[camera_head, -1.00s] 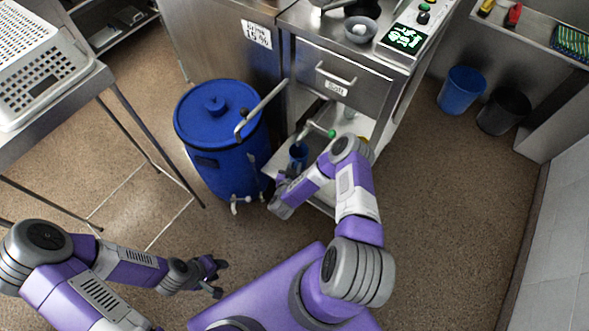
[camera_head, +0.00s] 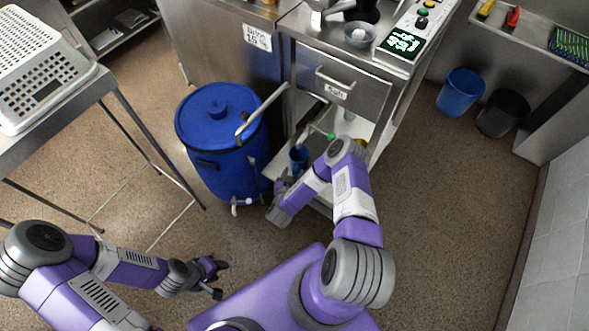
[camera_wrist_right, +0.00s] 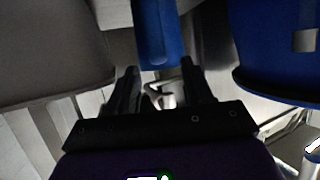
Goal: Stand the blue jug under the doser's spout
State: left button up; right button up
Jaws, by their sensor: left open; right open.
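The blue jug (camera_head: 299,157) stands on the low shelf under the drawer, partly hidden behind my right arm. A thin pipe with a green end (camera_head: 331,136) is just above and right of it; I cannot tell whether this is the doser's spout. My right gripper (camera_head: 284,184) is open, just in front of and below the jug in the head view. In the right wrist view the jug (camera_wrist_right: 154,35) shows as a blue shape just beyond and between the open fingertips (camera_wrist_right: 160,74); contact cannot be told. My left gripper (camera_head: 220,278) is open and empty over the floor.
A large blue lidded drum (camera_head: 222,165) with a white tap stands close left of the shelf. The steel drawer (camera_head: 338,88) overhangs the shelf. A perforated basket (camera_head: 45,75) sits on the left table. Blue (camera_head: 461,92) and black (camera_head: 503,113) bins stand right. Floor at right is clear.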

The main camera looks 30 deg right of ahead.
jog(key=s+a+r+n+g+y+p, duration=0.1)
jog(key=s+a+r+n+y+p, duration=0.15)
jog(key=a+y, duration=0.35)
jog(key=s+a+r+n+g+y+p, duration=0.1)
jog(key=s+a+r+y+p, duration=0.2)
jog(key=a, duration=0.6)
jog(key=s+a+r+n+g+y, duration=0.1)
jog(key=s+a+r+g+y, duration=0.1)
jog(key=s, duration=0.4)
jog(key=s+a+r+n+g+y+b, duration=0.1)
jog(key=s+a+r+n+g+y, duration=0.1)
jog(key=s+g, duration=0.3)
jog(key=shift+s+a+r+y, duration=0.25)
jog(key=shift+s+y, duration=0.15)
jog(key=shift+s, duration=0.5)
